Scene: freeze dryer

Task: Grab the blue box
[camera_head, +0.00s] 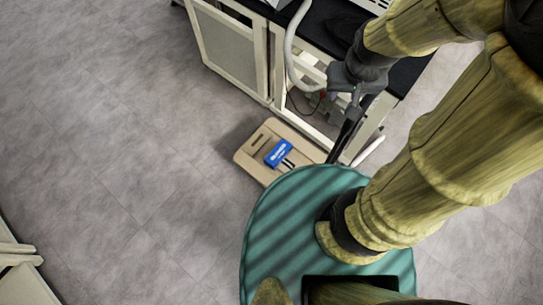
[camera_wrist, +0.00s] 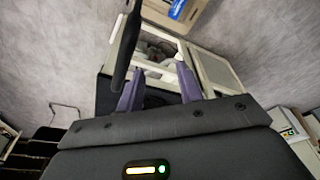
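The blue box (camera_head: 278,153) is small, with white lettering. It lies on a tan wooden board or low stool (camera_head: 253,147) near the floor, in front of the bench. In the wrist view, part of the blue box (camera_wrist: 176,8) shows at the top edge, beyond the fingertips. My gripper (camera_wrist: 159,84) has two purple fingers standing apart with nothing between them. In the head view, my gripper (camera_head: 343,94) is up and to the right of the blue box, apart from it.
A cream-framed bench (camera_head: 236,50) with a dark top stands behind the box. A white hose (camera_head: 291,48) hangs over its front. In the wrist view, a black bar (camera_wrist: 127,48) rises left of the fingers. Grey floor (camera_head: 130,130) lies clear to the left.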

